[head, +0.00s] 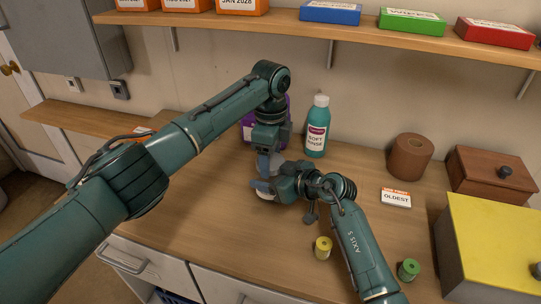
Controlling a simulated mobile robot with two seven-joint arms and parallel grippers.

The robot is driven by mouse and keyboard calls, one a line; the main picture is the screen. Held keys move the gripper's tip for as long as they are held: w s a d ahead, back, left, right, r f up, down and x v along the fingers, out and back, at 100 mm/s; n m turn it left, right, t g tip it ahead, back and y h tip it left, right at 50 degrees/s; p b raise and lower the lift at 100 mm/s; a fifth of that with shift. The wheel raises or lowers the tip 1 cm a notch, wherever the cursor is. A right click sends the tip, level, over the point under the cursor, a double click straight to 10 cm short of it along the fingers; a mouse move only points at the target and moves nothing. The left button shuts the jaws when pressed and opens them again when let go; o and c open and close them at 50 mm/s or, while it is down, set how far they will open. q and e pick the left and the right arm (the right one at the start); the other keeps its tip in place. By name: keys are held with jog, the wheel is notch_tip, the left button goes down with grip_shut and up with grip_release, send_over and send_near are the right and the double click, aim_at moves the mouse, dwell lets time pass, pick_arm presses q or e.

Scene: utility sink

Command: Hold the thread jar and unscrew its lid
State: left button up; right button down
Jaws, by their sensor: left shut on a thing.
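The thread jar (267,195) stands on the counter in the middle. Only a small pale part of it shows, because both my grippers cover it. My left gripper (268,165) points down over it from above and is shut on it; whether its fingers are on the lid or the body cannot be told. My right gripper (268,187) comes from the right, low beside the jar. Its fingers are partly hidden, and I cannot tell whether they touch it. The lid cannot be made out.
A teal bottle (317,128) and a partly hidden purple container (247,127) stand behind. A brown roll (409,157), an "OLDEST" card (396,197), a wooden box (492,172) and a yellow-topped box (495,235) are right. Yellow (323,247) and green (408,270) spools stand in front. The counter's left is clear.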

pick_arm(q)
jog(key=c, duration=0.4)
jog(key=n, duration=0.3)
jog(key=o, duration=1.1)
